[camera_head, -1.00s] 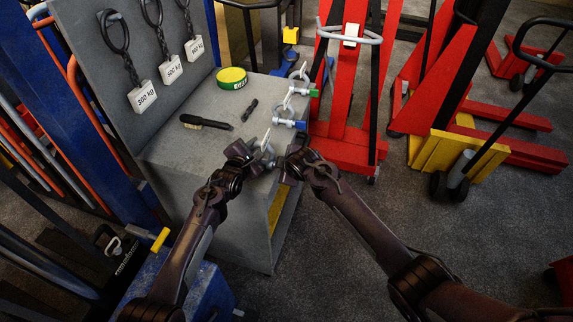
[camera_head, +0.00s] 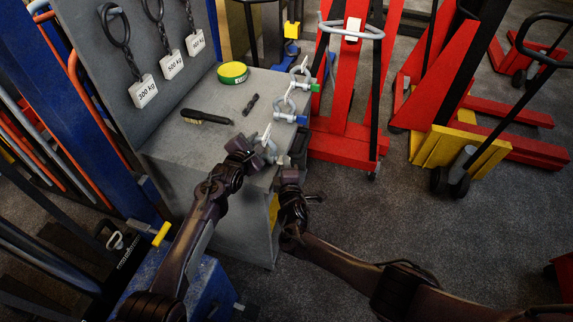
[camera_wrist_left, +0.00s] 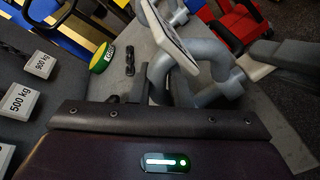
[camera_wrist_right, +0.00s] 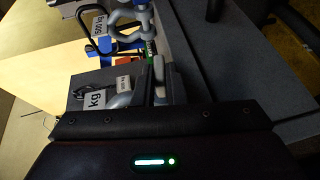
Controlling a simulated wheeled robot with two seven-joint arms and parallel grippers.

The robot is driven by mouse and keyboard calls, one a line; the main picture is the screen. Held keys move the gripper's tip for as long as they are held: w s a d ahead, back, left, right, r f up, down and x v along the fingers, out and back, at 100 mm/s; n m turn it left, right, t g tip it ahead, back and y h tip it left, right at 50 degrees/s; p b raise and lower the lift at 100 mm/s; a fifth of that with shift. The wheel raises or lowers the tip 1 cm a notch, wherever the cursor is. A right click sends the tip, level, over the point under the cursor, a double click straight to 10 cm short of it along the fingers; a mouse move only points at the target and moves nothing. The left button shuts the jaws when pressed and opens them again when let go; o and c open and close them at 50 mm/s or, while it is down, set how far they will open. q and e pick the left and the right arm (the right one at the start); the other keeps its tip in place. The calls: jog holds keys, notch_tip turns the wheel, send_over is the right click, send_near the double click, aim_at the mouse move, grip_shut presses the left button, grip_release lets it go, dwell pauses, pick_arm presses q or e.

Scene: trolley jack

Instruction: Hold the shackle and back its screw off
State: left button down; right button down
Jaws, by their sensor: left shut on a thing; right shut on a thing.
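The nearest grey shackle (camera_head: 267,146) is at the front right edge of the grey bench, with a white tag (camera_wrist_left: 172,36) on it. Its curved body (camera_wrist_left: 195,65) fills the middle of the left wrist view. My left gripper (camera_head: 250,151) is shut on the shackle from the left. My right gripper (camera_head: 289,170) is at the bench's right edge, just right of and below the shackle. It is shut on a thin grey part, apparently the shackle's screw (camera_wrist_right: 159,78); the fingers hide most of it.
A brush (camera_head: 205,117), a dark bolt-like piece (camera_head: 250,104) and a green-yellow tin (camera_head: 233,73) lie on the bench (camera_head: 185,150). Red lifting equipment (camera_head: 345,100) stands right.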

pick_arm(q)
jog(key=shift+s+a+f, duration=0.1)
jog(key=shift+a+f, duration=0.05)
jog(key=shift+f, duration=0.3)
pick_arm(e)
jog(key=shift+t, duration=0.5)
jog(key=c, duration=1.5)
grip_release()
jog(key=shift+d, duration=0.1)
jog(key=shift+s, duration=0.15)
jog(key=s, duration=1.2)
jog(key=shift+r, duration=0.4)
pick_arm(q)
jog(key=c, duration=1.5)
grip_release()
jog(key=shift+c, duration=0.2)
jog(key=shift+o, duration=1.3)
jog(key=shift+w+r, duration=0.1)
jog(key=shift+w, duration=0.1)
pick_arm(e)
jog(key=shift+w+f, duration=0.1)
jog(key=shift+w, duration=0.1)
